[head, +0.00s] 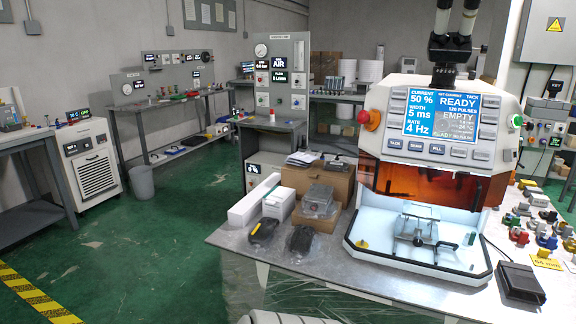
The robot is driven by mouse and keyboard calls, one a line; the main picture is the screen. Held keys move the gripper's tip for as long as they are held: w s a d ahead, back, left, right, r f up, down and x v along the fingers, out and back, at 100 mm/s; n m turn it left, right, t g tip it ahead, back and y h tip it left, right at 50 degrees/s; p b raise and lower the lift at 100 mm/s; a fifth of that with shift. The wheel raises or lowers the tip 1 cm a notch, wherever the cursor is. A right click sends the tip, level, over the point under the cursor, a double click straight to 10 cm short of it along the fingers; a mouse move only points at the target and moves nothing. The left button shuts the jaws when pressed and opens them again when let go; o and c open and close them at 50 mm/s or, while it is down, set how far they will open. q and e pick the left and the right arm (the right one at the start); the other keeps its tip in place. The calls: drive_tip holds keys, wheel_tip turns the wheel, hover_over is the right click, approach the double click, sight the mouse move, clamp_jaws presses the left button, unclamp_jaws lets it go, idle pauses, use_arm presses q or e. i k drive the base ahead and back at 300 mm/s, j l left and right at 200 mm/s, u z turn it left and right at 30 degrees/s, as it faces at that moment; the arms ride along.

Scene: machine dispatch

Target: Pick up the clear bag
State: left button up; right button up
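A clear bag (318,208) with something grey inside lies on a cardboard box near the left end of the metal table. Another clear plastic bag (262,232) with a dark object in it seems to lie at the table's front left edge. A dark object (300,239) lies just right of it; whether it is bagged is hard to tell. Neither of my grippers shows in the head view.
White cartons (254,199) and a large cardboard box (317,182) crowd the table's left end. A white machine (440,120) with a screen and an open work bay stands right of them. A black pedal (520,283) lies at front right. Green floor is open at left.

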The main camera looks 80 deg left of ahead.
sight(337, 167)
drive_tip(key=u, duration=2.45)
drive_tip(key=i+j+u, duration=0.3)
drive_tip(key=u, duration=0.15)
drive_tip(key=i+j+u, duration=0.3)
drive_tip(key=u, duration=0.15)
drive_tip(key=i+j+u, duration=0.1)
drive_tip(key=i+u, duration=0.35)
drive_tip(key=i+j+u, duration=0.2)
drive_tip(key=i+u, duration=0.2)
drive_tip(key=i, duration=0.25)
drive_tip(key=i+u, duration=0.4)
drive_tip(key=i, duration=0.2)
drive_tip(key=i+z, duration=0.35)
drive_tip(key=z, duration=0.15)
drive_tip(key=i+z, duration=0.35)
drive_tip(key=z, duration=0.15)
drive_tip(key=i+j+z, duration=0.3)
drive_tip(key=z, duration=0.2)
drive_tip(key=i+z, duration=0.25)
drive_tip(key=z, duration=0.15)
drive_tip(key=i+j+z, duration=0.1)
drive_tip(key=z, duration=0.3)
drive_tip(key=i+j+z, duration=0.15)
drive_tip(key=i+z, duration=0.25)
drive_tip(key=i+j+z, duration=0.1)
drive_tip(key=z, duration=0.3)
drive_tip(key=i+j+z, duration=0.1)
drive_tip(key=j+z, duration=0.35)
drive_tip(key=l, duration=0.1)
